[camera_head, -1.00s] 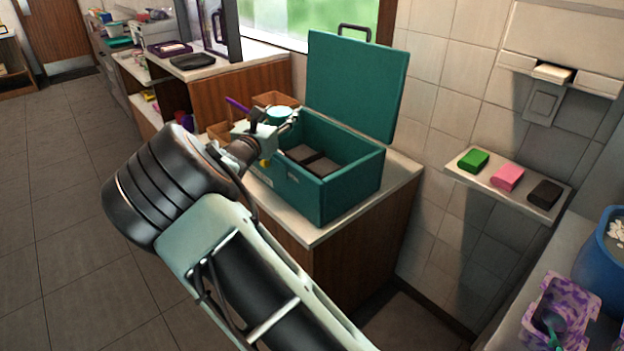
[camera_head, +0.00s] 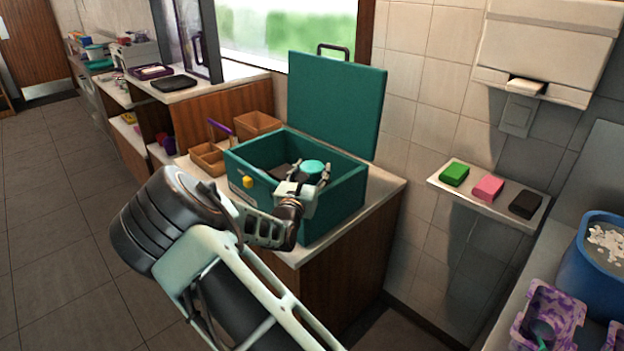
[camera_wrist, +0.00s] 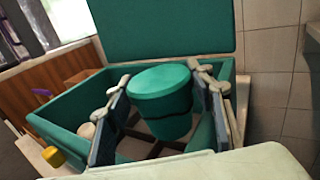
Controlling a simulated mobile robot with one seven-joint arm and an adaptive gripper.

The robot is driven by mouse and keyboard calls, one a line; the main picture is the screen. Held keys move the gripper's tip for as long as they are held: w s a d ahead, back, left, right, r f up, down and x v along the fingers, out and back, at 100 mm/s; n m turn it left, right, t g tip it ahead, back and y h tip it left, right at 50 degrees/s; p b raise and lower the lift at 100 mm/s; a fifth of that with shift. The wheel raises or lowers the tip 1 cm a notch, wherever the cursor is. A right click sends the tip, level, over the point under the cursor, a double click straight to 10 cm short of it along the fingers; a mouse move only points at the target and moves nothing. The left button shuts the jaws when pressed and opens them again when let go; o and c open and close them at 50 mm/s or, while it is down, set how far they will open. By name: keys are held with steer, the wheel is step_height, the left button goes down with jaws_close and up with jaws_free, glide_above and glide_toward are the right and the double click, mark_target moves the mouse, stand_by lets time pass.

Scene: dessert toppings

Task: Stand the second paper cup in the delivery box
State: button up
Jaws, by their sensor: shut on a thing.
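The paper cup (camera_head: 314,166) has a teal lid and looks upright. In the wrist view the green cup (camera_wrist: 165,100) stands between my two fingers. My gripper (camera_head: 306,177) is shut on it over the inside of the delivery box. The delivery box (camera_head: 345,197) is teal, with its lid (camera_head: 335,100) raised at the back. Dark dividers show on its floor in the wrist view. The cup's base is partly hidden, so I cannot tell whether it touches the floor. A pale round thing (camera_wrist: 86,130) shows at the left, partly hidden by a finger.
The box stands on a white-topped wooden counter (camera_head: 390,195). Open wooden trays (camera_head: 256,124) sit behind its left side. A wall shelf (camera_head: 495,205) at right holds green, pink and black blocks. A blue bucket (camera_head: 590,270) and a purple patterned container (camera_head: 550,310) are at far right.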

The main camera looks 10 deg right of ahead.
mark_target(312, 182)
step_height(312, 182, down, 3)
stand_by(0.3)
steer(key=shift+f+b, duration=0.3)
steer(key=shift+f, duration=0.1)
steer(key=shift+f, duration=0.2)
